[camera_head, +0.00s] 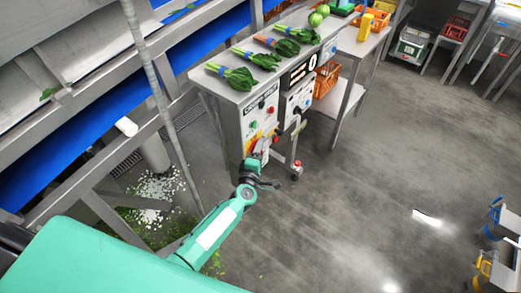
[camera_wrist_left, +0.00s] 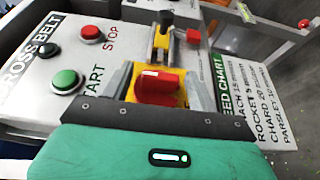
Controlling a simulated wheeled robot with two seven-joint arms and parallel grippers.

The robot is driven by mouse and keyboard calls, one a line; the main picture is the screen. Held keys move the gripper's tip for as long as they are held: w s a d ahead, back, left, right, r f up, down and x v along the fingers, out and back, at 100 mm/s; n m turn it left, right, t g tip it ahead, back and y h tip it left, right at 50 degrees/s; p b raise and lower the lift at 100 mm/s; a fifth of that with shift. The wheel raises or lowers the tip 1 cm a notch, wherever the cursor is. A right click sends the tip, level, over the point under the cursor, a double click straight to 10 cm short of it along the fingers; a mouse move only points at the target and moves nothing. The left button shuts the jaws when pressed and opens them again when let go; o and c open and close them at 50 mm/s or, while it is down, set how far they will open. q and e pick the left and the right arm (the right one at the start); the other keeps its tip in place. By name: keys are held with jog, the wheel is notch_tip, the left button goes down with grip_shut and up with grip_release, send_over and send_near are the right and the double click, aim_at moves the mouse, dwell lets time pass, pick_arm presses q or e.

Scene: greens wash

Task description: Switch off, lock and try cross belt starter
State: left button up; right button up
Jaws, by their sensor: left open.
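The cross belt starter panel (camera_head: 262,108) is on the end of a steel cabinet; its "CROSS BELT" label (camera_wrist_left: 30,50) shows in the left wrist view. It carries a red stop button (camera_wrist_left: 91,34), a green start button (camera_wrist_left: 66,80) and a red rotary handle (camera_wrist_left: 158,88) on a yellow plate (camera_wrist_left: 181,68). A metal piece with a dark top (camera_wrist_left: 163,38) stands beyond the handle. My left gripper (camera_head: 262,178) is open at the panel, its fingers (camera_wrist_left: 157,80) on either side of the red handle. Contact cannot be told. My right gripper is not in view.
Leafy greens (camera_head: 240,77) lie along the cabinet top. A feed chart (camera_wrist_left: 255,100) is right of the handle. A blue conveyor belt (camera_head: 90,120) runs at left. An orange crate (camera_head: 326,78) stands behind.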

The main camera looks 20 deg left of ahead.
pick_arm(q)
jog(key=shift+w, duration=0.35)
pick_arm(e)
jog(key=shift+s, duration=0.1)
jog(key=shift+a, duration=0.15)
pick_arm(q)
jog(key=c, duration=1)
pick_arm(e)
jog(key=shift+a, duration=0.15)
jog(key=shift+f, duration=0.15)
